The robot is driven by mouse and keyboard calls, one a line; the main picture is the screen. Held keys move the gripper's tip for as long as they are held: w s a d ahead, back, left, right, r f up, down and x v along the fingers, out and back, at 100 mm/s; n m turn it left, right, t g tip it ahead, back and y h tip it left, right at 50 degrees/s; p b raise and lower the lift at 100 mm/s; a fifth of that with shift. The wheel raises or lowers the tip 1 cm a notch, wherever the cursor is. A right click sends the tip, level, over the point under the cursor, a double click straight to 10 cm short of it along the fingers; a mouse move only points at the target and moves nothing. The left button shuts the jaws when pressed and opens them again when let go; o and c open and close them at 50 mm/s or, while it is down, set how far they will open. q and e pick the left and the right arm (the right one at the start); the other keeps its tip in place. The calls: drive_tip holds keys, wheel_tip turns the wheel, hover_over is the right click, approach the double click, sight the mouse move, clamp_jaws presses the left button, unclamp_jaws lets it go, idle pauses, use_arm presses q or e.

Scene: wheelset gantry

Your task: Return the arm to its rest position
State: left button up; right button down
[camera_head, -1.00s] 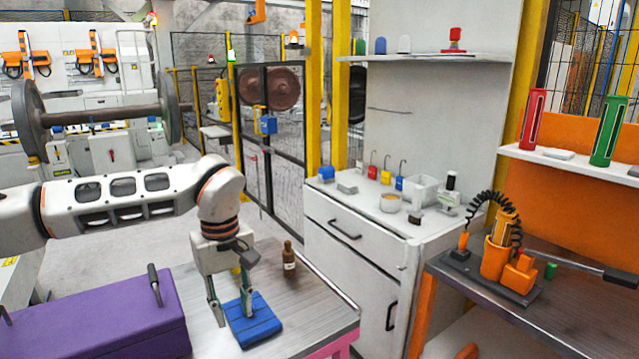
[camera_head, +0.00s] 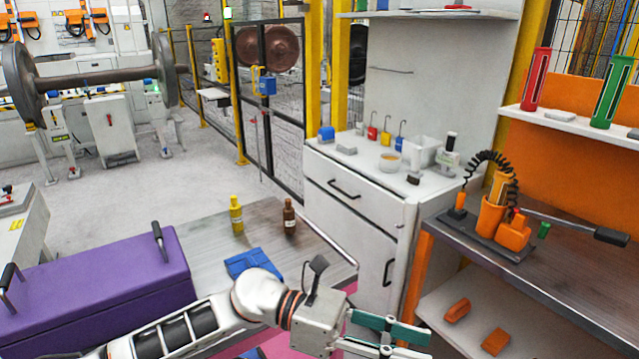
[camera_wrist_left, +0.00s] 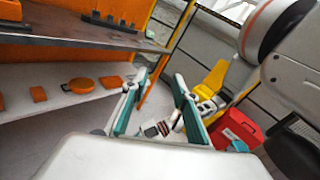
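My left gripper (camera_head: 412,344) is at the bottom of the head view, in front of the metal table (camera_head: 325,262) and pointing right. Its teal fingers are apart. The left wrist view also shows the gripper (camera_wrist_left: 154,95) open, with nothing held between the fingers. My left arm lies low across the bottom of the picture and hides part of the table's front. A folded blue cloth (camera_head: 252,262) lies on the table behind the arm, apart from the gripper. My right gripper is in neither view.
A purple toolbox (camera_head: 100,280) stands at the table's left. A yellow bottle (camera_head: 237,215) and a brown bottle (camera_head: 289,217) stand at its back. An orange-framed workbench (camera_head: 560,285) is close on the right, with orange parts on its lower shelf (camera_head: 470,330).

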use_arm(q)
drive_tip(key=w+a+r+n+t+h, duration=0.25)
drive_tip(key=w+n+t+h, duration=0.3)
drive_tip(key=n+t, duration=0.8)
drive_tip(key=w+a+f+n+t+y, duration=0.35)
drive_tip(key=a+f+n+y, duration=0.2)
drive_tip(key=n, duration=0.55)
drive_tip(key=w+a+f+n+t+y, duration=0.4)
drive_tip(key=a+f+n, duration=0.3)
drive_tip(key=n, duration=0.4)
drive_tip(key=s+a+f+n+g+y, duration=0.1)
drive_tip(key=s+a+f+n+y, duration=0.2)
drive_tip(key=s+a+f+n, duration=0.2)
drive_tip(key=s+a+f+n+g+y, duration=0.2)
drive_tip(key=s+a+f+n, duration=0.3)
drive_tip(key=f, duration=0.7)
drive_tip(key=s+a+f+n+g+y, duration=0.1)
drive_tip(key=s+a+f+n+y, duration=0.3)
drive_tip(key=a+f, duration=0.4)
drive_tip(key=shift+s+f+n+y, duration=0.4)
drive_tip(key=shift+s+f+n, duration=0.1)
drive_tip(key=shift+s, duration=0.75)
